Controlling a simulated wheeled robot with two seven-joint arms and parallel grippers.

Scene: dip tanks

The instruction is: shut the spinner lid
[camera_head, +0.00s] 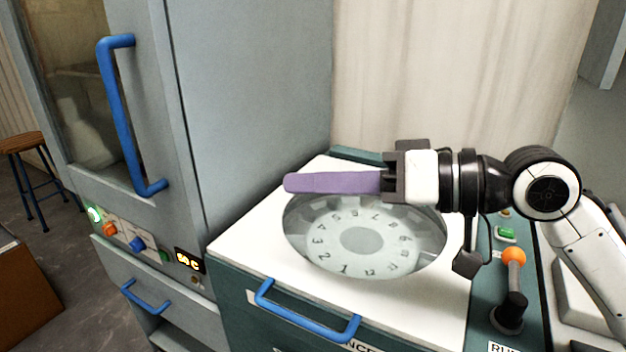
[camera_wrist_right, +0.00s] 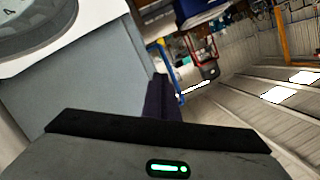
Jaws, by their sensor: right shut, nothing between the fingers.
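The spinner (camera_head: 235,300) is a teal cabinet under a white lid (camera_head: 250,245). The lid lies flat, or very nearly flat, on the cabinet; I cannot tell whether a thin gap is left. Its round window (camera_head: 432,245) shows a pale disc with numbers around it. A blue handle (camera_head: 305,318) runs along the front edge. My right gripper (camera_head: 292,183) has purple fingers, closed together and empty, reaching left above the back part of the window. In the right wrist view the fingers (camera_wrist_right: 160,100) point away, with the window (camera_wrist_right: 35,22) at upper left. My left gripper is not in view.
A tall grey cabinet (camera_head: 250,100) with a blue door handle (camera_head: 125,115) stands close on the left. An orange-knobbed lever (camera_head: 514,257) and a green button (camera_head: 506,233) are on the spinner's right side. A stool (camera_head: 22,145) stands far left. A pale wall (camera_head: 450,80) is behind.

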